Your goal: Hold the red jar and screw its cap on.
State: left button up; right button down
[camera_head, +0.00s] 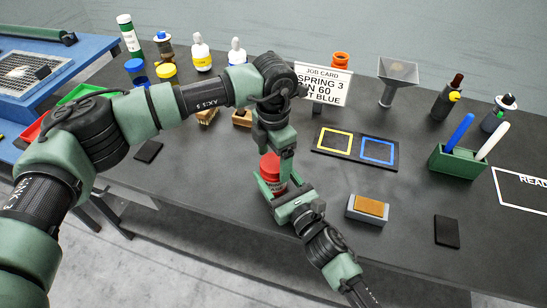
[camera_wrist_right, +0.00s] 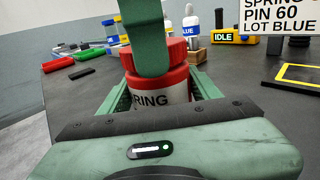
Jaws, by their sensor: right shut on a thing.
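The red jar (camera_head: 272,186) stands upright at the front of the dark table. In the right wrist view the jar (camera_wrist_right: 176,90) shows a white label reading "RING". My right gripper (camera_head: 290,196) is shut on its body, with a green finger on each side. A red ridged cap (camera_wrist_right: 177,50) sits at the jar's top; whether it is seated on the threads cannot be told. My left gripper (camera_head: 284,158) comes down from above, one finger in front of the cap. Its other finger is hidden, so its grip on the cap is unclear.
A job card (camera_head: 322,85) stands behind the grippers. A mat with yellow and blue squares (camera_head: 357,147), a grey block with an orange top (camera_head: 368,208) and a green pen holder (camera_head: 458,162) lie to the right. Bottles line the back.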

pick_arm(q)
jog(key=shift+r, duration=0.1)
jog(key=shift+r, duration=2.2)
jog(key=shift+c, duration=0.4)
notch_tip(320, 180, up, 4)
jog(key=n, duration=0.3)
jog(key=shift+f+n, duration=0.25)
jog(key=shift+n, duration=0.05)
jog(key=shift+f, duration=0.1)
jog(key=shift+f, duration=3.95)
pick_arm(e)
jog(key=shift+r, duration=0.1)
